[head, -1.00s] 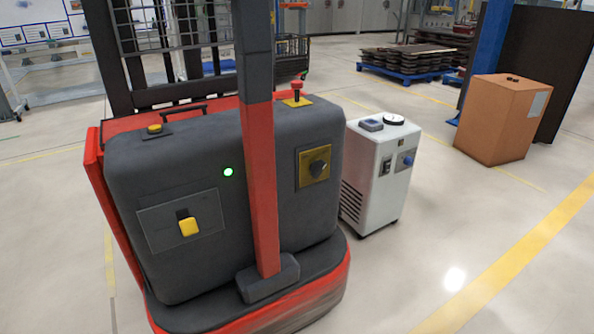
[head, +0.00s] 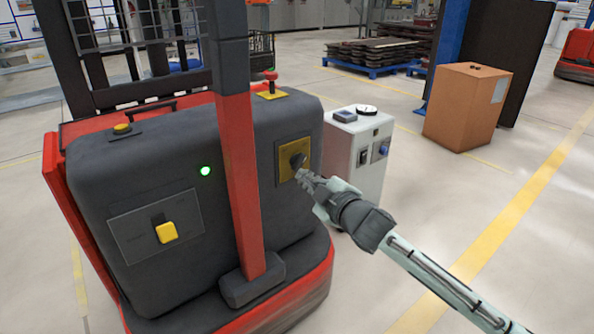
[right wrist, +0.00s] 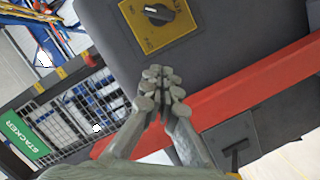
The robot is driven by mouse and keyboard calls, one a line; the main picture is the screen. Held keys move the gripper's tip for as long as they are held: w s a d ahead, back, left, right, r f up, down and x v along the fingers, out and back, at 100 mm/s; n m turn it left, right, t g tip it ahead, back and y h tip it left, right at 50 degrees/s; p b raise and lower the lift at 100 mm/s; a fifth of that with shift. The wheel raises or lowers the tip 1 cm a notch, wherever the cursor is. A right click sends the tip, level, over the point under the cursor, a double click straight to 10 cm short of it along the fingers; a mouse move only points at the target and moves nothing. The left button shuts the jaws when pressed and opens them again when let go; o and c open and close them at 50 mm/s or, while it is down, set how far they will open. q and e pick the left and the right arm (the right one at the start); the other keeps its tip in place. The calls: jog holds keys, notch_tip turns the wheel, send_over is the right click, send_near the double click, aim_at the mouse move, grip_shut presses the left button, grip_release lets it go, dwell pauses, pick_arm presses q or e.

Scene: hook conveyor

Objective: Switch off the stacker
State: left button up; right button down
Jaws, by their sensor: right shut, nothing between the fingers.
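The stacker (head: 150,175) is a dark grey and red machine filling the left of the head view; a green "STACKER" sign (right wrist: 23,135) shows in the right wrist view. On its body are a black rotary knob (head: 297,161) on a yellow plate (head: 284,172), a lit green lamp (head: 205,170), a yellow lever (head: 166,232) and a red mushroom button (head: 270,76). The knob also shows in the right wrist view (right wrist: 158,14). My right gripper (head: 303,175) is shut and empty, just in front of the knob; contact cannot be told. My left gripper is not in view.
A red upright post (head: 240,190) stands left of the yellow plate. A white cabinet on casters (head: 370,175) stands right of the stacker, behind my right arm. A cardboard box (head: 465,110) stands farther right.

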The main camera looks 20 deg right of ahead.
aim_at(299, 162)
jog(key=x, duration=1)
jog(key=shift+w, duration=0.1)
jog(key=shift+w+d+f, duration=0.15)
jog(key=shift+d+f, duration=0.45)
jog(key=shift+w+d+f, duration=0.15)
jog(key=shift+d+f, duration=0.4)
jog(key=shift+d, duration=0.1)
jog(key=shift+w+d+f, duration=0.1)
jog(key=shift+d+f, duration=0.1)
pick_arm(q)
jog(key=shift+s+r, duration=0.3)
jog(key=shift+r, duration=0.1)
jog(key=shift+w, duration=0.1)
jog(key=shift+b, duration=0.3)
pick_arm(e)
jog(key=shift+f, duration=0.1)
